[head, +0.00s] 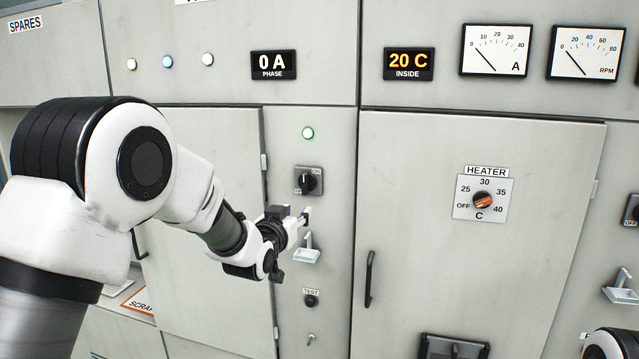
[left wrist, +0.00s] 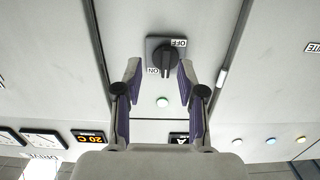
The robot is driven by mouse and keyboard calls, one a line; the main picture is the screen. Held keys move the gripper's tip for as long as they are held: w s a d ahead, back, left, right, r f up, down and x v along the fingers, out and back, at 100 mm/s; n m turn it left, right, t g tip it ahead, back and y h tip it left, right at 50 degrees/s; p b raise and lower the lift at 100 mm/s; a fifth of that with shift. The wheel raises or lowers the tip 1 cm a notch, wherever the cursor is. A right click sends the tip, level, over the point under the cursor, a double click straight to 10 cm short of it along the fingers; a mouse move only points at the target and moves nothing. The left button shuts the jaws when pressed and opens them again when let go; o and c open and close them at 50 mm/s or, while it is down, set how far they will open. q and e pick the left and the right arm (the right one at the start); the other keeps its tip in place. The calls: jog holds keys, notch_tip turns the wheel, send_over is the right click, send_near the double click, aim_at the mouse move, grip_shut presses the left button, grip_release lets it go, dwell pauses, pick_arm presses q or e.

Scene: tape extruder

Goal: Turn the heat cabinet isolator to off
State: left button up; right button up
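A black rotary isolator switch (head: 309,181) on a grey plate sits on the narrow panel between two cabinet doors. Its ON label is upper right and its OFF label lower left in the head view. In the left wrist view the switch (left wrist: 166,58) appears the other way up, its handle close to upright. My left gripper (head: 304,216) is just below the switch in the head view. In the left wrist view the open gripper (left wrist: 159,70) has its fingers spread, with the handle between their tips, nearer the right one. Contact is unclear.
A green-ringed lamp (head: 308,132) is above the switch. A white bracket (head: 306,250) and a TEST knob (head: 311,300) are below it. A heater dial (head: 483,201) is on the right door, whose handle (head: 369,279) projects. Another switch (head: 632,210) is at the right edge.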

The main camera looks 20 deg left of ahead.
pick_arm(q)
send_near(304, 178)
jog(key=shift+t, duration=0.4)
jog(key=w+p, duration=0.1)
jog(key=w, duration=0.1)
jog(key=w+p, duration=0.1)
jog(key=w, duration=0.2)
jog(key=w+p, duration=0.2)
jog(key=shift+w+d+r, duration=0.1)
jog(key=shift+w+d, duration=0.2)
jog(key=shift+w, duration=0.3)
jog(key=shift+w+a+f, duration=0.4)
jog(key=shift+w+f, duration=0.15)
jog(key=c, duration=0.5)
jog(key=shift+s+d+r, duration=0.1)
jog(key=shift+d+r, duration=0.05)
jog(key=shift+d, duration=0.05)
grip_shut()
pick_arm(e)
jog(key=r, duration=0.2)
jog(key=w+r, duration=0.1)
jog(key=r, duration=0.1)
jog(key=shift+w+a, duration=0.1)
jog(key=shift+a, duration=0.3)
